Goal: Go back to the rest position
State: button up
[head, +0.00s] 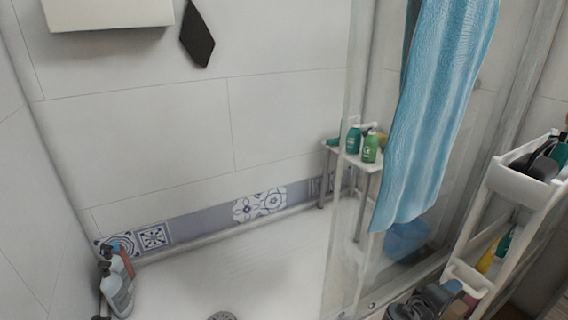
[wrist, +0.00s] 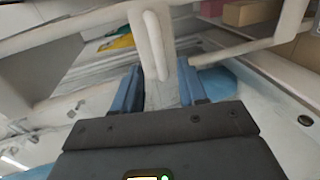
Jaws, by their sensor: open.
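My gripper (wrist: 161,88) shows in the wrist view with its two blue fingers apart. Nothing is seen held between them. A white rounded bar (wrist: 155,45) runs down in front of the fingers; I cannot tell whether they touch it. It looks like part of the white cart (head: 522,187), which stands at the right of the head view. A dark grey part low at the right of the head view may be my arm or gripper, but its fingers cannot be made out there.
The cart holds dark items on top and yellow and green bottles (head: 503,242) lower down. A blue towel (head: 430,120) hangs over the glass. Green bottles (head: 369,147) stand on a small white stool (head: 340,151). More bottles (head: 117,290) stand at the left. The shower floor (head: 250,270) is mostly clear.

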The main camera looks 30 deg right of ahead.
jog(key=s+a+f+n+t+y, duration=0.1)
jog(key=s+a+f+t+y, duration=0.25)
jog(key=a, duration=0.35)
jog(key=s+a+f+n+t+y, duration=0.2)
jog(key=s+a+f+t+y, duration=0.1)
jog(key=s+a, duration=0.3)
jog(key=s+a+r+t+y, duration=0.2)
jog(key=s+a+r+y, duration=0.15)
jog(key=a, duration=0.45)
jog(key=s+a+r+t+y, duration=0.2)
jog(key=s+a+r, duration=0.3)
jog(key=a, duration=0.3)
jog(key=s+a+r+m+t+y, duration=0.2)
jog(key=s+a+r, duration=0.15)
jog(key=r, duration=0.55)
jog(key=s+a+r+m+t+y, duration=0.1)
jog(key=s+a+r+t+y, duration=0.2)
jog(key=r, duration=0.7)
notch_tip(320, 180, up, 24)
jog(key=a+g+h+p, duration=0.1)
jog(key=p, duration=2.3)
jog(key=shift+w+a+p, duration=0.15)
jog(key=shift+p, duration=0.15)
